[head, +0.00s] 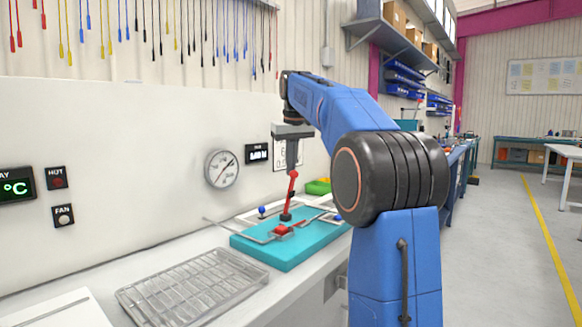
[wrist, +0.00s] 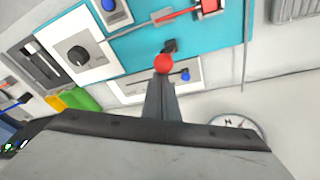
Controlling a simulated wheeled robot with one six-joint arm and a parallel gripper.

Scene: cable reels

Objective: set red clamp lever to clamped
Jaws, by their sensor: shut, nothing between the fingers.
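The red clamp lever (head: 290,196) stands nearly upright, leaning slightly, on the teal board (head: 290,257). Its red ball knob (head: 293,174) is at the top and its dark pivot is at the bottom. In the wrist view the red ball (wrist: 163,63) shows just beyond my fingertips, with a dark part behind it. My gripper (head: 292,167) points down from above, shut and empty, with its tips at or just above the ball. I cannot tell whether they touch. A red block (head: 281,230) sits by the lever's base. In the wrist view my gripper (wrist: 160,82) appears as one closed wedge.
Blue-knobbed levers (head: 262,211) stand near the board on light plates. A wire rack (head: 190,288) lies on the bench at front left. A green bin (head: 318,187) is behind the board. A round gauge (head: 221,168) is on the wall panel.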

